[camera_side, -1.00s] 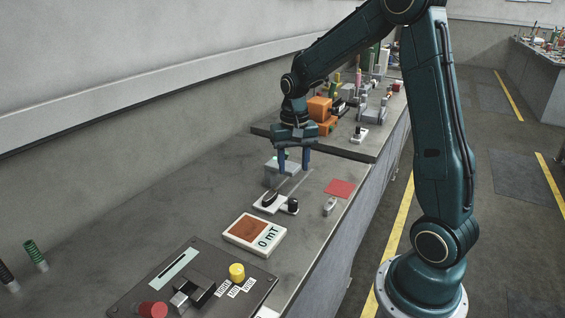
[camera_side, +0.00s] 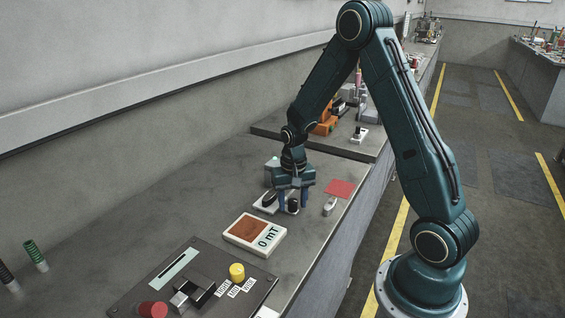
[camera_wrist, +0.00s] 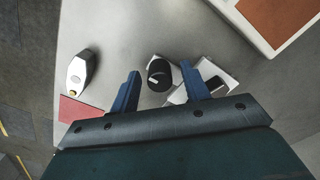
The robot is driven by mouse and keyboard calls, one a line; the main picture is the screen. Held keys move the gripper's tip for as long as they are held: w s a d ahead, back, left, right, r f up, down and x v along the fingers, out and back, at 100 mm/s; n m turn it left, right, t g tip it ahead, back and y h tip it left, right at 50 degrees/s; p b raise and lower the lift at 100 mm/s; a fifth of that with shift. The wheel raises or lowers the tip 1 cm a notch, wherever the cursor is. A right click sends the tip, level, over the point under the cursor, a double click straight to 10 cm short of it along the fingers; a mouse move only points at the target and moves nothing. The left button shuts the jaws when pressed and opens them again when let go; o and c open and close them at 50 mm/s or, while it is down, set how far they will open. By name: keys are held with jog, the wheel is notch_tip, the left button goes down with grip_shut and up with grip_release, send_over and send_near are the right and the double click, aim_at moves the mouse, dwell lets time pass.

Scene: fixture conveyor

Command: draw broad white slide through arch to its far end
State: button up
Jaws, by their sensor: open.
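The broad white slide (camera_side: 262,206) lies on the bench as a flat white plate, with a dark oval part and a round black knob (camera_side: 292,208) at its near right end. In the wrist view the knob (camera_wrist: 159,72) sits between my two blue fingers, and white plate (camera_wrist: 216,73) shows to its right. My gripper (camera_side: 293,203) is open, pointing down, low around the knob; I cannot tell whether a finger touches it. The grey arch (camera_side: 271,174), with a small green light, stands just behind and is partly hidden by my gripper.
A red pad (camera_side: 340,188) and a small white-and-dark piece (camera_side: 330,206) lie to the right, near the bench edge. A control panel (camera_side: 200,290) is at the front.

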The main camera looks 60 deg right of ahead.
aim_at(319, 180)
jog(key=shift+f, duration=0.3)
grip_shut()
jog(key=shift+d, duration=0.1)
jog(key=d, duration=1.9)
grip_release()
jog(key=shift+a, duration=0.1)
